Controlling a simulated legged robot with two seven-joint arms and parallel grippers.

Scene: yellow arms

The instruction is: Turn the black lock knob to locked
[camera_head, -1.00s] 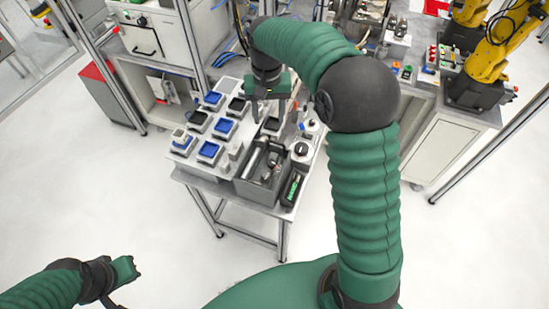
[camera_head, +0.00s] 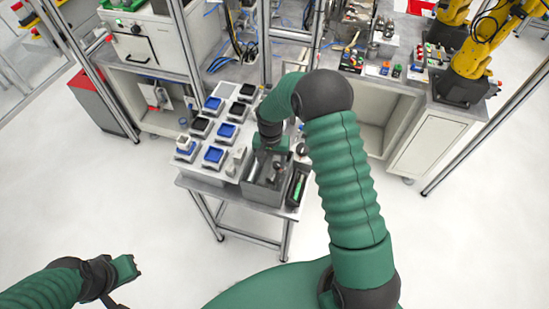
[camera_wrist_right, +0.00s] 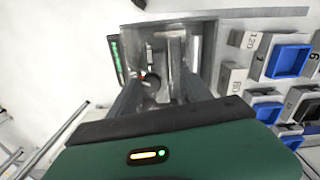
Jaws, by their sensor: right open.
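The black lock knob (camera_head: 301,149) shows in the head view on the right part of the small table, just right of my right gripper and partly crowded by my arm. Its pointer direction is too small to read. My right gripper (camera_head: 266,160) is over the grey bin, left of the knob and apart from it. In the right wrist view its two fingers (camera_wrist_right: 160,85) are spread above the bin, with nothing clearly held. I cannot make out the knob in that view. My left gripper (camera_head: 134,268) is at the lower left, away from the table; its jaw state is unclear.
The grey bin (camera_head: 248,191) holds metal parts. A green-and-black device (camera_head: 297,187) lies to its right. Several blue and black trays (camera_head: 214,155) fill the table's left side. Metal posts stand behind, and yellow arms (camera_head: 472,50) stand at the right.

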